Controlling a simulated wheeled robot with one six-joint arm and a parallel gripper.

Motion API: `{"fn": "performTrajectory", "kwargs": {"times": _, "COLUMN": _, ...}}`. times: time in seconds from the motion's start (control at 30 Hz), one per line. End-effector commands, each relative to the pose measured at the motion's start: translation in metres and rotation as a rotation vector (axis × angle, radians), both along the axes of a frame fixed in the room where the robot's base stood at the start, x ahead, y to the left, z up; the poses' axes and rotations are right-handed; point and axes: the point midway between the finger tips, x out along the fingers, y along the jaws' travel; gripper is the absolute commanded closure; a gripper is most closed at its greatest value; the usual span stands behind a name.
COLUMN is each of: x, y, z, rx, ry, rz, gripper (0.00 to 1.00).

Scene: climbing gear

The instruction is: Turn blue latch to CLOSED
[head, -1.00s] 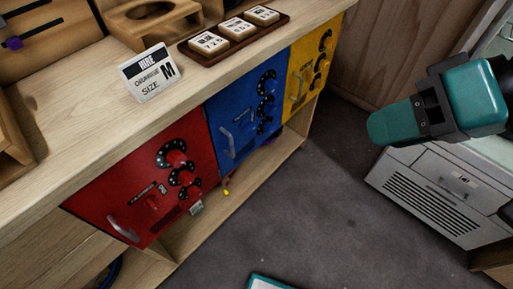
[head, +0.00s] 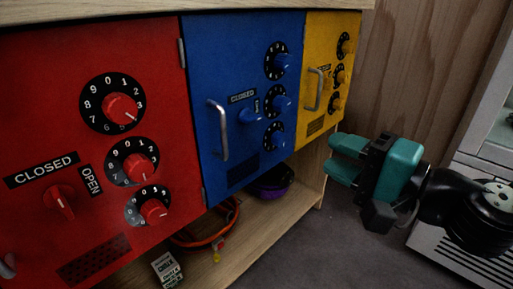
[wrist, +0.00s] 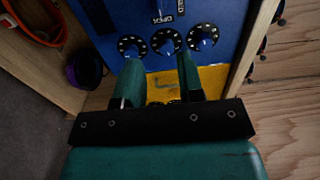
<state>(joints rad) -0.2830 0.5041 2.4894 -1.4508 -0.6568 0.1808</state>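The blue latch (head: 250,116) is a small blue knob on the blue door (head: 215,70), right of the door's metal handle. In the wrist view OPEN and part of another label show on the blue door (wrist: 230,12), at the top edge. My gripper (head: 340,158) is right of the blue door, in front of the yellow door's lower right. Its teal fingers are apart and empty in the wrist view (wrist: 159,78).
Three blue dials (head: 277,100) sit right of the latch. A metal handle (head: 218,130) stands out to its left. The red door (head: 60,100) and yellow door (head: 320,40) flank the blue one. An open shelf (head: 240,225) with gear lies below. Grey floor is clear in front.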

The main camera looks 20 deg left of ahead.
Motion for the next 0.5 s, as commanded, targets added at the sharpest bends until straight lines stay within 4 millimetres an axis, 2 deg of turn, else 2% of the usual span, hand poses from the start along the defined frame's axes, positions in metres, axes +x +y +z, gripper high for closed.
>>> {"fn": "performTrajectory", "kwargs": {"times": 0.17, "x": 0.006, "y": 0.010, "z": 0.001, "rx": 0.009, "ry": 0.011, "rz": -0.009, "gripper": 0.65}}
{"fn": "performTrajectory", "kwargs": {"times": 0.5, "x": 0.026, "y": 0.059, "z": 0.006, "rx": 0.006, "ry": 0.010, "rz": -0.008, "gripper": 0.65}}
